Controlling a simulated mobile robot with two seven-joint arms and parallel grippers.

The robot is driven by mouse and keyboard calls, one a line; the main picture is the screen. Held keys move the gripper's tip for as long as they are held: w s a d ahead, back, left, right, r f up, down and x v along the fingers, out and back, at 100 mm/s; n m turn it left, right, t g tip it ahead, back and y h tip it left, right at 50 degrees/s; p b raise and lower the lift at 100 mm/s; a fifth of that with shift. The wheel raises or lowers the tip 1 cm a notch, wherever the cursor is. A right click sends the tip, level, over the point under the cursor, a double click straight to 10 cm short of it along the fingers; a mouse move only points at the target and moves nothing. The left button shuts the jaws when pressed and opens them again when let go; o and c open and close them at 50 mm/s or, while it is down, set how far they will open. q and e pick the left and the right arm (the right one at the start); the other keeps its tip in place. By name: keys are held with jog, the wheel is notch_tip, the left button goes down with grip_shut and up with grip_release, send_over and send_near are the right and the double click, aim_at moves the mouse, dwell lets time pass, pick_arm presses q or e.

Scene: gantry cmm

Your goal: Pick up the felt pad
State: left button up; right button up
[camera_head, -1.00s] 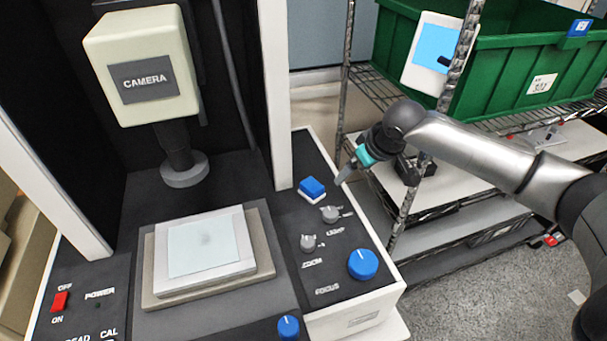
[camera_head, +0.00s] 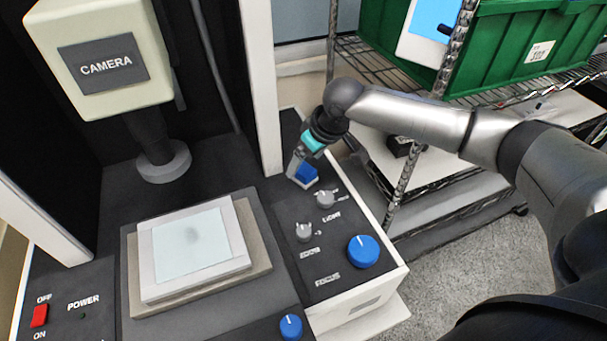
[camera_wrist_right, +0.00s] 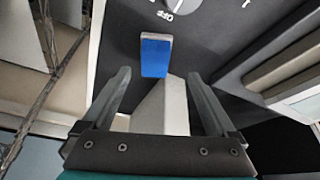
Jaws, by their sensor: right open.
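The felt pad (camera_head: 307,174) appears to be the small blue block with a pale edge on the machine's dark control panel, at the panel's back. It also shows in the right wrist view (camera_wrist_right: 155,57), just beyond and between the fingertips. My right gripper (camera_head: 297,163) is at the pad and partly covers it in the head view. Its two fingers are apart in the right wrist view (camera_wrist_right: 159,76), with nothing held between them. Whether the fingertips touch the panel cannot be told. My left gripper is not in view.
Grey knobs (camera_head: 303,231) and a blue focus knob (camera_head: 363,251) stand in front of the pad. A white upright post (camera_head: 259,90) rises close to its left. The stage with a pale plate (camera_head: 190,242) lies left. A wire shelf with a green bin (camera_head: 510,50) stands at right.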

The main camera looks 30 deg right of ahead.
aim_at(304, 169)
jog(key=shift+w+f, duration=0.15)
jog(key=shift+f, duration=0.2)
jog(key=x, duration=0.3)
jog(key=shift+d+f+b, duration=0.2)
jog(key=shift+d+b, duration=0.15)
jog(key=shift+b, duration=0.05)
jog(key=shift+w+f, duration=0.3)
jog(key=shift+f, duration=0.25)
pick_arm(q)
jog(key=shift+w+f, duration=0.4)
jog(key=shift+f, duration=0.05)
pick_arm(e)
grip_shut()
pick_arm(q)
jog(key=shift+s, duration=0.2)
pick_arm(e)
jog(key=shift+r, duration=0.1)
pick_arm(q)
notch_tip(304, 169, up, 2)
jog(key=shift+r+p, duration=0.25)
jog(key=shift+p, duration=0.95)
pick_arm(e)
notch_tip(304, 169, up, 20)
